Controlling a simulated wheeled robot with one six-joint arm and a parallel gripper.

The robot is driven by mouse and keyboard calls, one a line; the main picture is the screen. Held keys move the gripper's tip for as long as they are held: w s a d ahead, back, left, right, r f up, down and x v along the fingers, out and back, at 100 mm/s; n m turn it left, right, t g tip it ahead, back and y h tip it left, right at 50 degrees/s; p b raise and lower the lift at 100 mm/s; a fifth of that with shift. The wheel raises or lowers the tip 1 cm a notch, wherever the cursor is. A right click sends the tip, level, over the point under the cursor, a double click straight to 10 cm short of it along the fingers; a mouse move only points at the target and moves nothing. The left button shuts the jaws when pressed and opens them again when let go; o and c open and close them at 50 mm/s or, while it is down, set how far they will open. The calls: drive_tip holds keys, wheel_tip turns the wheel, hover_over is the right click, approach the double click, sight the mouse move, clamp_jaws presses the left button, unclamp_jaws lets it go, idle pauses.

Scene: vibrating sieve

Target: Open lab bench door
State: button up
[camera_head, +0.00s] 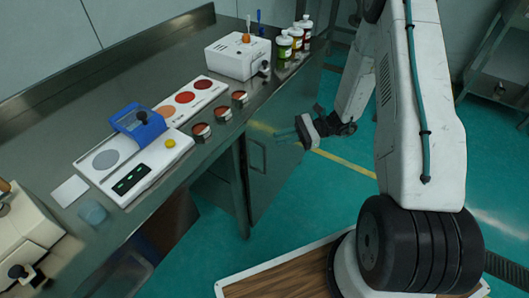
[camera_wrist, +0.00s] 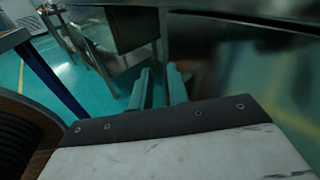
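The lab bench door (camera_head: 283,172) is a dark metal panel below the bench top in the head view. It looks flush with the bench front. Its handle (camera_head: 257,156) is a thin bar near the door's left edge. My gripper (camera_head: 285,134) is to the right of the handle, near the upper part of the door, with its fingers pointing left toward the bench. In the wrist view the two fingers of my gripper (camera_wrist: 162,84) stand apart with nothing between them. The handle cannot be made out in the wrist view. Contact with the door is not visible.
The bench top (camera_head: 50,120) bears a white panel with coloured discs (camera_head: 105,158), a white device (camera_head: 238,54), several small tins and several bottles. A bench leg (camera_head: 240,190) stands left of the door. Green floor (camera_head: 310,200) is clear in front of it.

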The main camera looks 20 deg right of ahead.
wheel_tip(320, 180, down, 8)
drive_tip(key=d+m+t, duration=0.2)
drive_tip(key=m+t, duration=0.2)
drive_tip(key=x, duration=0.7)
drive_tip(key=shift+w+a, duration=0.15)
drive_tip(key=shift+a, duration=0.2)
drive_tip(key=shift+f, duration=0.15)
drive_tip(key=shift+c, duration=0.4)
clamp_jaws()
